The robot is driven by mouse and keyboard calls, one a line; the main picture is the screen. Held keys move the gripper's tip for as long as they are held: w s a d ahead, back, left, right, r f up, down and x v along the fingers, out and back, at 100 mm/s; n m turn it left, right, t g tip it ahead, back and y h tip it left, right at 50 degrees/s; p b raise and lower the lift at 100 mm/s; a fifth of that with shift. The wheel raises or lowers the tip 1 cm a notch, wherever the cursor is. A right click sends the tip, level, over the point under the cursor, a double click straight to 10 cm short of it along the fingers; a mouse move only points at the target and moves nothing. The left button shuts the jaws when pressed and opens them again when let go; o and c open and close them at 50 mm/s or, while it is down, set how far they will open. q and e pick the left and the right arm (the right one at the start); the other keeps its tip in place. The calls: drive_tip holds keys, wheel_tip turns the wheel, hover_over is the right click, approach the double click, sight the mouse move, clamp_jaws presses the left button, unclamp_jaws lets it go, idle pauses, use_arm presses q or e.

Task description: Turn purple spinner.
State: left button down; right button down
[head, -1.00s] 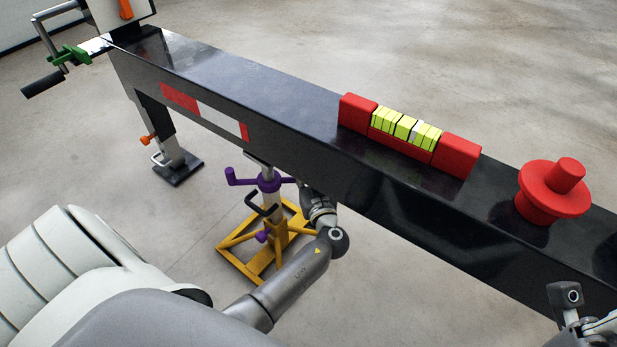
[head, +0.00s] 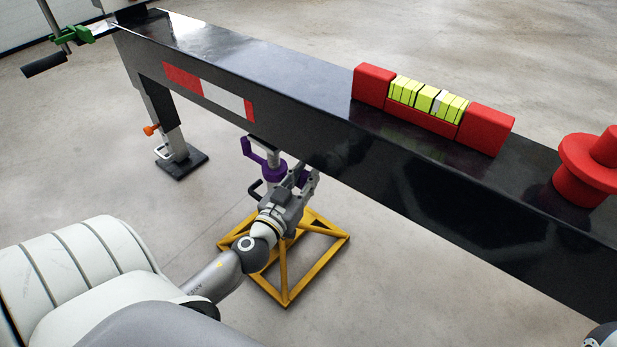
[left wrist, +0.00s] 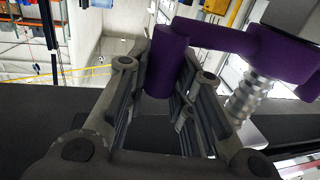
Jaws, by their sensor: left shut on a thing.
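The purple spinner (head: 270,170) sits on the metal shaft of the jack under the black beam. Its upright handle and arm show large in the left wrist view (left wrist: 255,45). My left gripper (head: 306,180) is beside the spinner, just under the beam's near side. In the left wrist view its fingers lie on both sides of the purple upright handle and are shut on it. In the head view the gripper hides part of the spinner's right side. Only a small piece of my right arm shows at the lower right corner; its gripper is out of view.
The black beam (head: 240,65) runs above the spinner and limits room upward. The yellow jack stand (head: 286,285) is on the floor below. A red block with yellow pieces (head: 428,98) and a red knob (head: 585,170) are on the beam. A green clamp (head: 72,36) is far left.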

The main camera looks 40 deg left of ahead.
use_arm(q)
drive_tip(key=shift+s+h, duration=0.15)
drive_tip(key=shift+h, duration=0.15)
drive_tip(key=c, duration=1.3)
unclamp_jaws()
drive_tip(key=shift+o, duration=0.2)
drive_tip(key=shift+s, duration=0.1)
drive_tip(key=s+d, duration=0.1)
drive_tip(key=s, duration=1)
drive_tip(key=shift+s+d, duration=0.25)
drive_tip(key=shift+s, duration=0.15)
